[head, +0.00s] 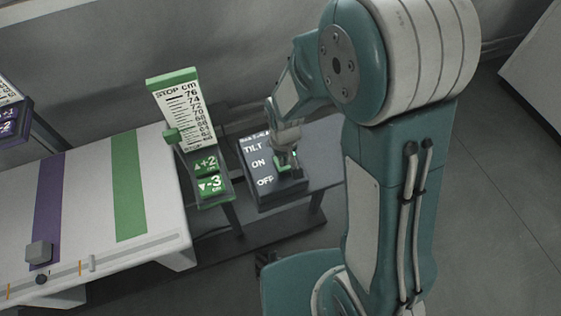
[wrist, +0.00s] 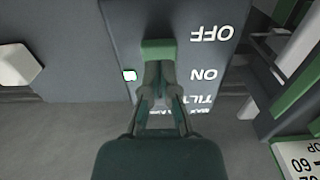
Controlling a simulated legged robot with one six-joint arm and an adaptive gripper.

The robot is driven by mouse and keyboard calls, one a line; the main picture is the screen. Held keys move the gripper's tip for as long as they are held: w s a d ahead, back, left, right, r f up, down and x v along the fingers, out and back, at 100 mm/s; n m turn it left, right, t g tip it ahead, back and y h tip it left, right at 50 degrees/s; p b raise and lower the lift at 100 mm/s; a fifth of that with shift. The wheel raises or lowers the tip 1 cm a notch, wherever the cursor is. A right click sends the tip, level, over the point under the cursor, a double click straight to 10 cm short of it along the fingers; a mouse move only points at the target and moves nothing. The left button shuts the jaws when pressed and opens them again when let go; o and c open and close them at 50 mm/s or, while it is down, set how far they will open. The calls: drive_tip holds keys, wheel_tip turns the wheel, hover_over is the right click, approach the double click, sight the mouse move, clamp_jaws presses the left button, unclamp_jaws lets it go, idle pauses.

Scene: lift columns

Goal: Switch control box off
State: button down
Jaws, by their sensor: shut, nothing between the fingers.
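The dark control box (head: 262,198) stands right of the green scale, its face marked TILT, ON and OFF. In the wrist view the box face (wrist: 190,15) appears upside down, with OFF at the top. A green switch handle (wrist: 158,48) sits level with a point between ON and OFF; part of it also shows in the head view (head: 282,166). My gripper (wrist: 158,68) is shut and empty, its fingertips right at the ON-side edge of the handle. I cannot tell whether they touch it. In the head view my gripper (head: 290,160) partly covers the box.
A small lit indicator (wrist: 129,75) is on the box face. The green scale panel (head: 185,110) with +2 and -3 buttons stands close left of the box. A white table (head: 75,205) with purple and green stripes lies farther left. Floor at right is clear.

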drive_tip(key=shift+f, duration=0.95)
idle(0.6)
drive_tip(key=shift+r, duration=3.5)
drive_tip(key=shift+d+r, duration=0.1)
drive_tip(key=shift+r, duration=0.2)
drive_tip(key=s+d+r+m+t, duration=0.1)
drive_tip(key=s+d+r+t, duration=0.1)
drive_tip(key=r, duration=0.4)
drive_tip(key=s+d+r+m+t, duration=0.1)
drive_tip(key=s+d+r, duration=0.4)
drive_tip(key=s+r, duration=0.1)
drive_tip(key=s+d+r+m+t, duration=0.1)
drive_tip(key=s+d+r+t, duration=0.1)
drive_tip(key=r, duration=0.6)
drive_tip(key=s+d, duration=0.1)
drive_tip(key=s, duration=0.1)
drive_tip(key=shift+s+d+t, duration=0.3)
drive_tip(key=shift+s, duration=0.05)
